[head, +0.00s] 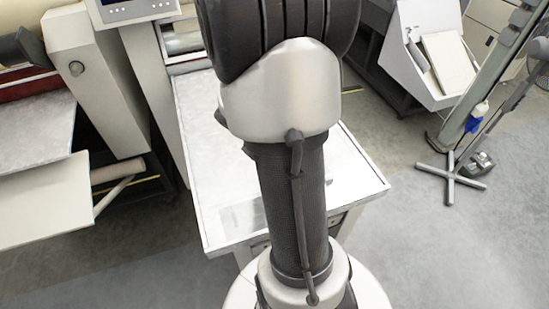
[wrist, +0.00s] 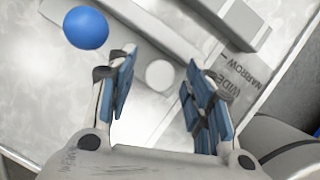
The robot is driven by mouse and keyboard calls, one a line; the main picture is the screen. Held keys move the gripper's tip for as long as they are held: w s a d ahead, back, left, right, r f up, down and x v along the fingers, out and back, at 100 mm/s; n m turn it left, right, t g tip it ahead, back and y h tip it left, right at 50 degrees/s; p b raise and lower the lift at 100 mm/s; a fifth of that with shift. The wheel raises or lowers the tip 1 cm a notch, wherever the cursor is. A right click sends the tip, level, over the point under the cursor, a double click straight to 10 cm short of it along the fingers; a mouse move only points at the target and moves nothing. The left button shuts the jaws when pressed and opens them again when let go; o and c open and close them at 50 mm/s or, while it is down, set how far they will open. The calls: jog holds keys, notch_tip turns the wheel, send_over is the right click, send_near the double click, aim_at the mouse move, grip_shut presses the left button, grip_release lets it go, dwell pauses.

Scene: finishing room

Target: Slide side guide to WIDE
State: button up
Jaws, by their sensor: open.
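In the wrist view my gripper (wrist: 160,60) is open, its two blue-padded fingers apart with nothing held between them. A pale round knob or disc (wrist: 160,75) shows between the fingers; I cannot tell whether they are level with it. A long pale bar (wrist: 135,28) runs diagonally beyond the fingertips and may be the side guide. The printed words WIDE and NARROW (wrist: 240,75) lie to the right of the right finger, WIDE nearer to it. A blue ball (wrist: 86,27) sits at upper left, apart from the left finger. In the head view my arm hides the gripper and guide.
The light metal table (head: 215,130) is mostly bare where it shows. A second grey bar (wrist: 225,20) lies at the top of the wrist view. A machine with a panel (head: 135,10) stands left, a sloped white unit (head: 430,60) and a stand (head: 448,170) right. Floor shows around the table.

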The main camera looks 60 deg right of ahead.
jog(key=s+v, duration=0.1)
jog(key=v, duration=1.1)
jog(key=shift+w, duration=0.45)
